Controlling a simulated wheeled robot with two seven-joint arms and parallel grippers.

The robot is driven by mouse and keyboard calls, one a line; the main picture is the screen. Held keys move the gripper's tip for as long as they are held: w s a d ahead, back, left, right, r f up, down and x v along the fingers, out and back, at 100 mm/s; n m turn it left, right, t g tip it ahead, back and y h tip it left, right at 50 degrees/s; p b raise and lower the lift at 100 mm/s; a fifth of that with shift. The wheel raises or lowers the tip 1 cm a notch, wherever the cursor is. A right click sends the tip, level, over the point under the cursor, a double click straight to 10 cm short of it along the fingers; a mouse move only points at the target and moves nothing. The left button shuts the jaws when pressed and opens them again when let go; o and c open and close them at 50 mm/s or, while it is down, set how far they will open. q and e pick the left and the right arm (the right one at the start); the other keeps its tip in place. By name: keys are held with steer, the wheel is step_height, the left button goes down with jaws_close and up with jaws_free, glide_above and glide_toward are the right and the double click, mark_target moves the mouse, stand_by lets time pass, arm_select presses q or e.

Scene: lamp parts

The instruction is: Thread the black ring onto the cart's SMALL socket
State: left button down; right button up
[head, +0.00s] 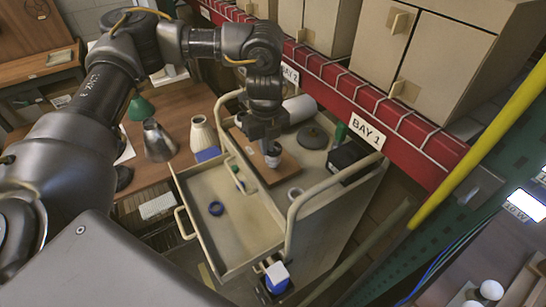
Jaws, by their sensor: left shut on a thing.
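The beige cart (185,182) stands in the middle with its drawer pulled out. A brown board (287,171) lies on its top. My left gripper (271,143) points down over this board and is shut on a small dark piece, apparently the black ring, mostly hidden by the fingers. A small pale piece (273,161), perhaps a socket, shows right below the fingertips. I cannot tell whether the ring is around it or only above it. A pale ring-shaped piece (295,193) sits on the cart top near the rail. My right gripper is not in view.
A blue ring (216,208) lies in the open drawer. The cart's tube rail (291,220) rises at the right. A dark round lid (314,137) and a black box (346,160) are at the cart's back. Lamp shades (158,141) stand on the left table.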

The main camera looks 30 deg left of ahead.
arm_select(q)
steer(key=m, duration=0.3)
steer(key=shift+a+f+m+p, duration=0.3)
steer(key=shift+m, duration=0.1)
steer(key=m, duration=0.3)
steer(key=shift+w+a, duration=0.2)
